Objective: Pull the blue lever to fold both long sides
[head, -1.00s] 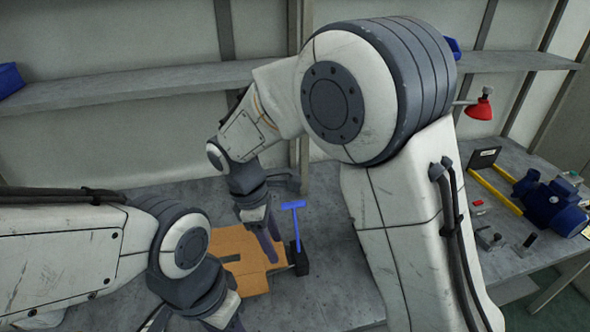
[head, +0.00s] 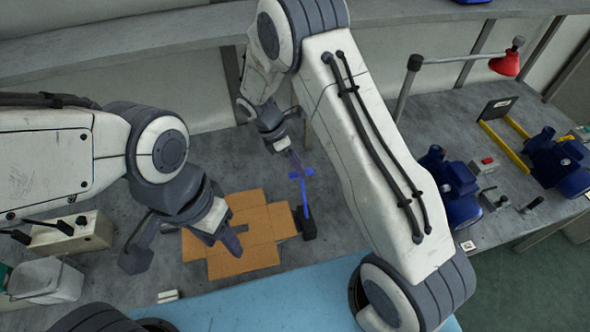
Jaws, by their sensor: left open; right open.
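The blue lever (head: 304,195) stands upright from a dark base (head: 307,224) at the right side of the flat brown cardboard blank (head: 265,222). Its crossbar handle is at the top. My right gripper (head: 295,163) is open at this handle, with its fingers overlapping it in the picture; I cannot tell whether they touch. My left gripper (head: 187,250) is open, its fingers wide apart, over the left part of the cardboard. It holds nothing and hides some of the cardboard.
A blue mat (head: 265,297) lies in front. A grey box with black knobs (head: 72,232) and a pale bin (head: 45,280) stand at left. Blue pumps (head: 455,190), a yellow-railed stand (head: 497,143) and a red lamp (head: 507,64) are at right. My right arm hides part of the bench.

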